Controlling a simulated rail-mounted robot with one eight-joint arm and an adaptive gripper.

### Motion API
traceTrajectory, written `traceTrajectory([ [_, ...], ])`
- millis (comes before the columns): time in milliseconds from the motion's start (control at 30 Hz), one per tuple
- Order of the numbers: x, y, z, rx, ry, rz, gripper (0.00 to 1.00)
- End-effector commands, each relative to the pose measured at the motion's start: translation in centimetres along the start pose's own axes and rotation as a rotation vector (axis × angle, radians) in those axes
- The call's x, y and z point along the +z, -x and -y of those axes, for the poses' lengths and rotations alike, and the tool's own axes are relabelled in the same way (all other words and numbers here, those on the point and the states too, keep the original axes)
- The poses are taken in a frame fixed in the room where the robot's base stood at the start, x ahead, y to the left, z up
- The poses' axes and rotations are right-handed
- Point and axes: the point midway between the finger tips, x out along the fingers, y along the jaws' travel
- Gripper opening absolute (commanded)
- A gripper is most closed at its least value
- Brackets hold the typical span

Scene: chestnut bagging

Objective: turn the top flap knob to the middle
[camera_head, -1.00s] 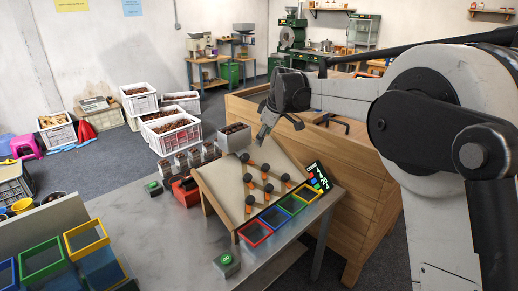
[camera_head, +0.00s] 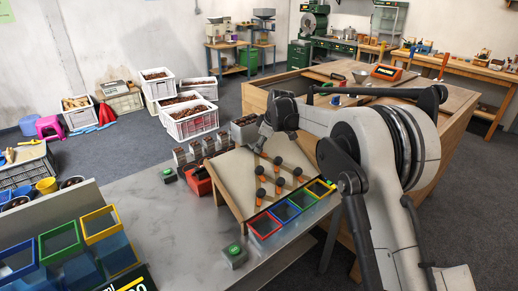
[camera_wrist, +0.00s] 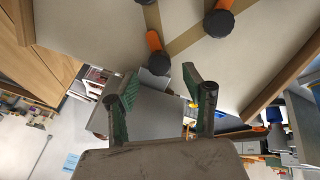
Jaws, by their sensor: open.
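A tilted wooden board (camera_head: 237,172) stands on the grey table and carries several orange flaps with black round knobs. The top flap knob (camera_head: 277,160) sits near the upper edge, its orange bar running up and left; in the wrist view the nearest knob (camera_wrist: 162,66) appears to be this one, beyond the fingertips and roughly between them. Another knob (camera_wrist: 219,23) is farther off. My gripper (camera_head: 263,142) is at the board's upper edge, just above the top flap. In the wrist view my gripper (camera_wrist: 159,80) has its green-lined fingers apart with nothing between them. Contact cannot be told.
Red, blue, green and yellow frames (camera_head: 288,210) line the board's lower edge. A grey box of chestnuts (camera_head: 244,130) stands behind the board. A red container (camera_head: 200,181) and green buttons (camera_head: 234,251) are on the table. A wooden bench (camera_head: 257,98) lies behind my arm.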

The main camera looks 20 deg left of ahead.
Motion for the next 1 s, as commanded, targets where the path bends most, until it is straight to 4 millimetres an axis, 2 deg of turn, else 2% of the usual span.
traceTrajectory([
  [100,0.0,-1.8,0.0,0.000,0.000,0.000,0.46],
  [300,0.0,-3.9,-0.1,0.000,0.000,0.000,0.46],
  [733,0.0,-4.7,0.0,0.000,0.000,0.000,0.46],
  [767,0.0,-4.7,0.0,0.000,0.000,0.000,0.44],
  [1000,0.0,-4.7,0.0,0.000,0.000,0.000,0.12],
])
